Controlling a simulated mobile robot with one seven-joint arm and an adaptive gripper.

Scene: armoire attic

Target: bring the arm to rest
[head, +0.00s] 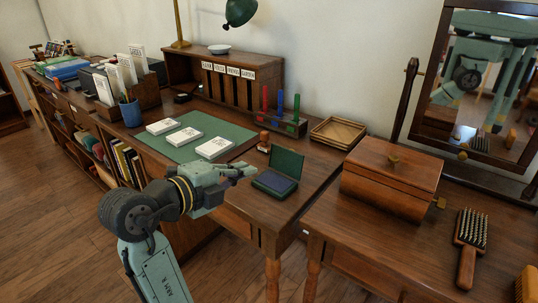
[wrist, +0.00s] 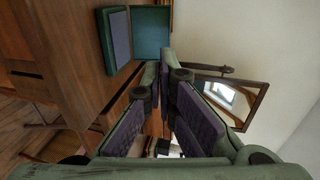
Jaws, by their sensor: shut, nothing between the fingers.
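My arm (head: 150,207) reaches up from the lower left of the head view, in front of the desk. My gripper (head: 243,172) is above the desk's front edge, just left of the open ink pad box (head: 275,181). In the wrist view my gripper's fingers (wrist: 163,72) come together at the tips, with nothing between them. The ink pad box also shows at the top of the wrist view (wrist: 153,35). Whether the fingers touch anything is not shown.
A green mat (head: 190,155) with white card stacks lies left of the gripper. A stamp (head: 264,140) stands behind the ink pad. A wooden box (head: 392,178), a brush (head: 468,245) and a mirror (head: 484,85) are on the right table. The floor (head: 60,230) at left is clear.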

